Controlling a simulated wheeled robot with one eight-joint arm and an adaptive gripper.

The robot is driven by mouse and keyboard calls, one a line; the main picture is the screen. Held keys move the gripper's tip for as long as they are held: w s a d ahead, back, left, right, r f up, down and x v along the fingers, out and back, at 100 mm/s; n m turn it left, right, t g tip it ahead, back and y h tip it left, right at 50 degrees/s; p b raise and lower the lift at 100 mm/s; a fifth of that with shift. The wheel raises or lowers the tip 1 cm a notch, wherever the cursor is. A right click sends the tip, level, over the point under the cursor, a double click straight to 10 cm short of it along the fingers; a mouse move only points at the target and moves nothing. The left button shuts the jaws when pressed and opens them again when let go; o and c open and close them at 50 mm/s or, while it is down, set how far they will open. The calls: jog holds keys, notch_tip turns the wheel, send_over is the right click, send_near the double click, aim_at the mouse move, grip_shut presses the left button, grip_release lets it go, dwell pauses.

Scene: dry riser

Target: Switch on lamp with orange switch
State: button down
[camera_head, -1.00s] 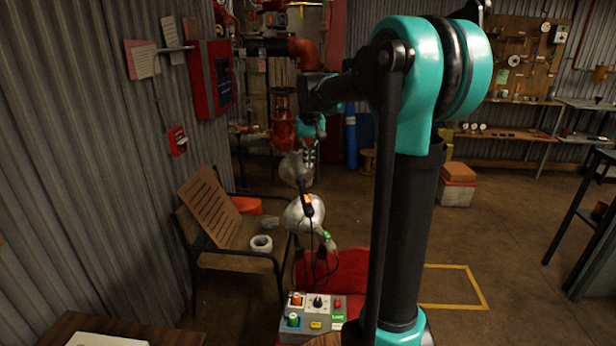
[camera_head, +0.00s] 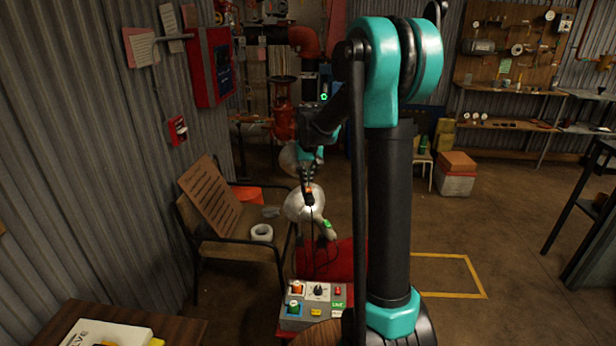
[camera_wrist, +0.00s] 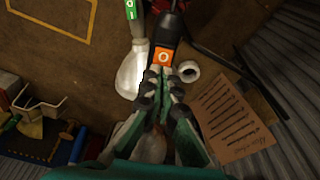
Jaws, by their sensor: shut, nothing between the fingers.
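The orange switch (camera_wrist: 163,57), marked "O", sits on a black cord housing in the wrist view. It also shows as a small orange spot in the head view (camera_head: 309,190). A silver lamp shade (camera_head: 298,207) hangs right beside it. My gripper (camera_wrist: 160,74) is shut and empty, its fingertips at the lower edge of the orange switch; I cannot tell whether they touch it. In the head view my gripper (camera_head: 307,178) is just above the switch. A green switch (camera_wrist: 130,9) lies left of the orange one, beside a pale lamp shade (camera_wrist: 132,72).
A control box (camera_head: 312,302) with knobs sits below the lamps. A table (camera_head: 185,330) is at front left. Open floor lies right of my arm.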

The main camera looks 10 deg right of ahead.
aim_at(308, 190)
jog(key=shift+w, duration=0.1)
jog(key=shift+w+f+g, duration=0.35)
jog(key=shift+f+g, duration=0.05)
jog(key=shift+g, duration=0.2)
jog(key=shift+s, duration=0.2)
jog(key=shift+s+f, duration=0.1)
jog(key=shift+s, duration=0.55)
notch_tip(308, 190, up, 14)
jog(key=shift+s+r, duration=0.2)
jog(key=shift+s, duration=0.15)
dwell(0.5)
